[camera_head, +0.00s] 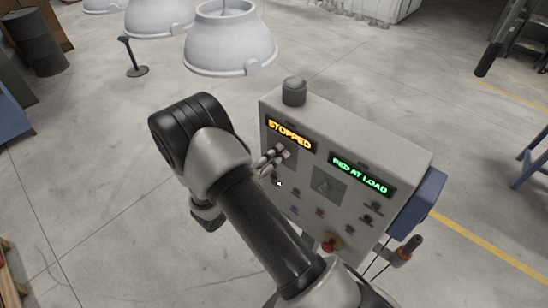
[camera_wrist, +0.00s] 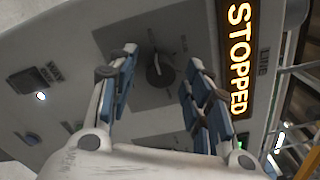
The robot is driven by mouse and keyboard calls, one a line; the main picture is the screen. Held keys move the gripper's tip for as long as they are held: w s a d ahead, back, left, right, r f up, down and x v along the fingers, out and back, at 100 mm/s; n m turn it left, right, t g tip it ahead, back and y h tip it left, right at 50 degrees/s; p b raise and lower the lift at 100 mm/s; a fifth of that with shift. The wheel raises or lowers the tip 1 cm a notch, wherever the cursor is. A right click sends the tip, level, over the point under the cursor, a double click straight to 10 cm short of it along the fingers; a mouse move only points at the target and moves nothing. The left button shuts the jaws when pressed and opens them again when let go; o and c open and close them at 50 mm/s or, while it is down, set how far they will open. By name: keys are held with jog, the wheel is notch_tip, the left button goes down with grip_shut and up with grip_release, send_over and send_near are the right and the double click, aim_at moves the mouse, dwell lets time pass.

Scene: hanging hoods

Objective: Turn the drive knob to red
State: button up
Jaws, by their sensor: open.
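A grey control box (camera_head: 400,160) carries an amber display reading STOPPED (camera_head: 289,135) and a green display reading RED AT LOAD (camera_head: 358,174). A dark rotary knob (camera_wrist: 160,74) with a pale pointer line sits on a grey plate beside the STOPPED display in the wrist view. Its small plate labels are too blurred to read, so I cannot confirm that it is the drive knob. My gripper (camera_head: 274,160) is open in front of this plate. In the wrist view, the fingers stand on either side of the knob, apart from it. A second knob (camera_head: 326,186) sits below the green display.
Several small switches and a red button (camera_head: 332,243) are lower on the box face. White hoods (camera_head: 230,40) hang behind. A blue box (camera_head: 418,200) is on the right side. Open floor surrounds it.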

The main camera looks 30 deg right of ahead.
jog(key=v, duration=1.2)
dwell(0.5)
